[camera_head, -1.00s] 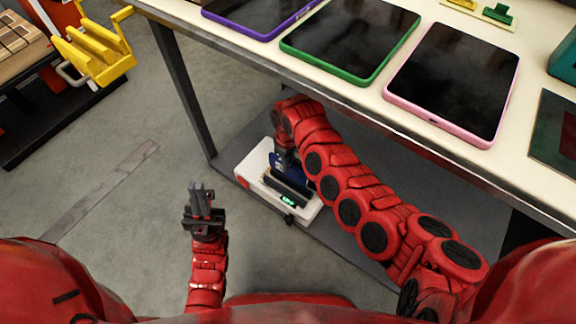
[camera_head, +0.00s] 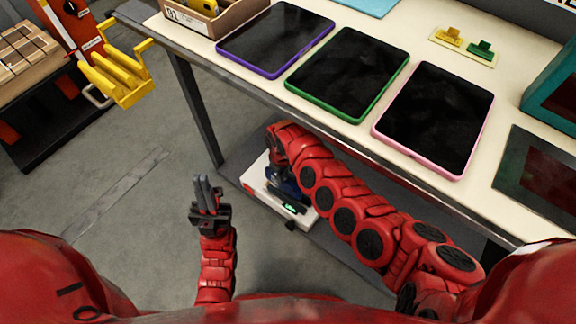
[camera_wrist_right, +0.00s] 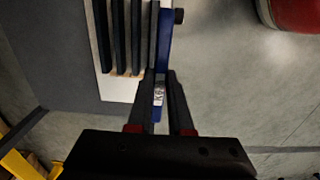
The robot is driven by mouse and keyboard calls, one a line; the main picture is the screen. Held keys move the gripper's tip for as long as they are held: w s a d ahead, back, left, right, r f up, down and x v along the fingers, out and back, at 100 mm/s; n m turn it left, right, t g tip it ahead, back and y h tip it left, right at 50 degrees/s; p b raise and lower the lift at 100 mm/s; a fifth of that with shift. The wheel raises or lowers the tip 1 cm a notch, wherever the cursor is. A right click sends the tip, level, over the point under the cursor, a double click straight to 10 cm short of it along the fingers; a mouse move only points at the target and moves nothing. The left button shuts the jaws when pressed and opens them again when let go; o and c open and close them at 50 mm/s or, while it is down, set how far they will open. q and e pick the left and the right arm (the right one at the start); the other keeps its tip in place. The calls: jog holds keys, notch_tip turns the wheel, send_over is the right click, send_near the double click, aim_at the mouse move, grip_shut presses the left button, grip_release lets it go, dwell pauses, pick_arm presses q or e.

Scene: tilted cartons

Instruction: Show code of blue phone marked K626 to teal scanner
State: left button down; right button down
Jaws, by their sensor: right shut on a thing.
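In the right wrist view my right gripper (camera_wrist_right: 160,76) is shut on a blue phone (camera_wrist_right: 164,48), seen edge-on. A small white label between the fingers starts with K6; the rest is unclear. The phone stands beside several dark upright slabs in a white holder (camera_wrist_right: 107,85). In the head view the holder (camera_head: 258,170) sits below the table top, and my right arm partly hides it and the phone. The teal scanner (camera_head: 553,92) stands at the right edge of the table, partly cut off, with a dark face. My left gripper (camera_head: 206,184) is empty, its fingers close together.
On the table (camera_head: 365,150) lie purple-edged (camera_head: 275,38), green-edged (camera_head: 348,73) and pink-edged (camera_head: 436,118) tablets. A dark panel (camera_head: 540,180) lies at the right. A carton (camera_head: 212,25) and yellow and green clips (camera_head: 465,43) are behind. A yellow rack (camera_head: 118,75) is left; floor there is clear.

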jog(key=s+a+p, duration=1)
jog(key=s, duration=0.4)
jog(key=shift+s+a, duration=0.3)
dwell(0.3)
